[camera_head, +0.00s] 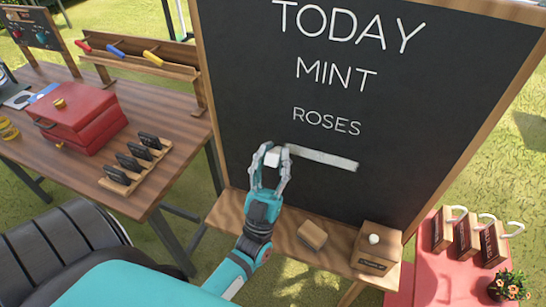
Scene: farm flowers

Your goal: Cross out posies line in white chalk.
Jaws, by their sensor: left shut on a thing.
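The blackboard (230,90) bears white lettering reading TODAY, MINT and ROSES. Below ROSES is a thick, slightly slanted white chalk bar (322,157). No readable POSIES lettering shows under it. My left gripper (272,155) is in front of the board at the bar's left end, shut on a small white piece of chalk (271,159). I cannot tell whether the chalk touches the board. My right gripper is not in view.
The board's wooden ledge (232,214) holds a wooden block (312,234) and a wooden box (378,248) with a white piece on top. A red table (430,278) with hooked blocks stands right. A wooden table (175,112) with a red toolbox (82,118) stands left.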

